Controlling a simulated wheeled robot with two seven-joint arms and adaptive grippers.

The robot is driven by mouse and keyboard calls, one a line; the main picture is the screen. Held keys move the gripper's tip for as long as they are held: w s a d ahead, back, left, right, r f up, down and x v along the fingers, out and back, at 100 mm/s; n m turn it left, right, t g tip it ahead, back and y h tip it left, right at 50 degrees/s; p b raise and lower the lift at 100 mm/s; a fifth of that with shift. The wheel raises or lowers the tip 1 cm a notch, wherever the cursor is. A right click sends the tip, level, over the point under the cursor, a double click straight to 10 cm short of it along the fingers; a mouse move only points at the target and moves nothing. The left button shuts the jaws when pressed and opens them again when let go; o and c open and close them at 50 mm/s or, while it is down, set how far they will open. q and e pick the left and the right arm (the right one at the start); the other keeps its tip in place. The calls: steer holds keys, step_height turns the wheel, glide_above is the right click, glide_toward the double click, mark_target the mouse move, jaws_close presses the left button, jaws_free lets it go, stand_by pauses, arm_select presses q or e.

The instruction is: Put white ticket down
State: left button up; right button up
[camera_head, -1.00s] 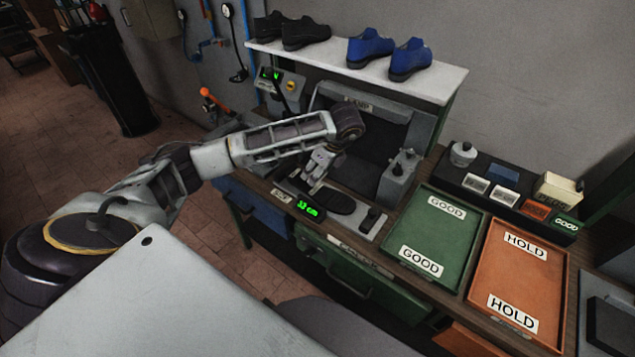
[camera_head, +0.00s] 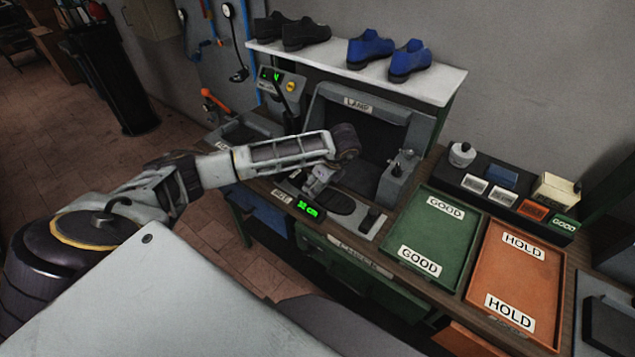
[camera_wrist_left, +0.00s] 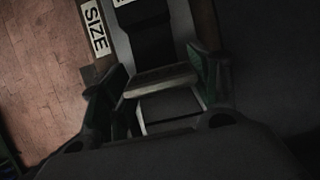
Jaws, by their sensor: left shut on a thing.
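In the head view the held thing is hidden by the gripper. Two white tickets (camera_head: 476,187) (camera_head: 503,197) sit in the dark rack at the back right. My right gripper is not in view.
A green GOOD tray (camera_head: 432,235) and an orange HOLD tray (camera_head: 515,275) lie to the right of the gauge. A lamp housing (camera_head: 362,115) stands behind it. A lit display (camera_head: 308,207) is at its front left. Shoes (camera_head: 368,47) stand on the shelf above.

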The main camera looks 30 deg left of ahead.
arm_select(q)
steer(key=shift+f, duration=0.2)
steer(key=o, duration=0.4)
steer(key=shift+o, duration=0.2)
steer(key=shift+r, duration=0.15)
steer(key=v, duration=1.2)
steer(key=shift+d, duration=0.1)
stand_by(0.8)
